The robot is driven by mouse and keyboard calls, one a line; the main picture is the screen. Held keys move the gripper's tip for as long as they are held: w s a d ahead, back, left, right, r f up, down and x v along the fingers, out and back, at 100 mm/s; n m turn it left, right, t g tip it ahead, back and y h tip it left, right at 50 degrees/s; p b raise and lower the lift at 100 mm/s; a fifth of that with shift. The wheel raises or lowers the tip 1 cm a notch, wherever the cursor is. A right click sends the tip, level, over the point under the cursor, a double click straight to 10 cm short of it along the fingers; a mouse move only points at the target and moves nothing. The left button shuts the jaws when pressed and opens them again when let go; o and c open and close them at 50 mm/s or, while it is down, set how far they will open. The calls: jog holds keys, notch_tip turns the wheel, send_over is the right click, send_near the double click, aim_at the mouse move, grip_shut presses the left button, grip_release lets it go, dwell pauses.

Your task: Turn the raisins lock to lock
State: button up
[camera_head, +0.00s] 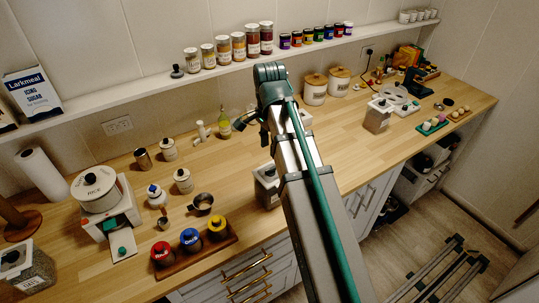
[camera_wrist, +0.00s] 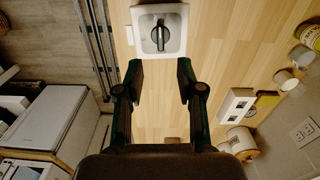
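In the wrist view a square canister with a white lid and a dark turning knob (camera_wrist: 160,34) stands just beyond my fingertips. The knob's bar lies roughly along the picture's vertical. My gripper (camera_wrist: 159,75) is open and empty, its two dark fingers apart and short of the knob. In the head view my gripper (camera_head: 252,126) hangs above the counter, partly hidden by my arm. A canister with a dark-knobbed lid (camera_head: 268,184) stands near the front edge, partly behind my arm. Another similar one (camera_head: 378,114) stands further right. I cannot read a raisins label on either.
The wooden counter (camera_head: 235,165) has bare room around the canisters. Red, blue and yellow-lidded jars (camera_head: 189,238) sit on a board at the front. A rice dispenser (camera_head: 95,188) is at left. A shelf (camera_head: 150,82) with several spice jars runs along the wall.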

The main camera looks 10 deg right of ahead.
jog(key=shift+r, duration=1.1)
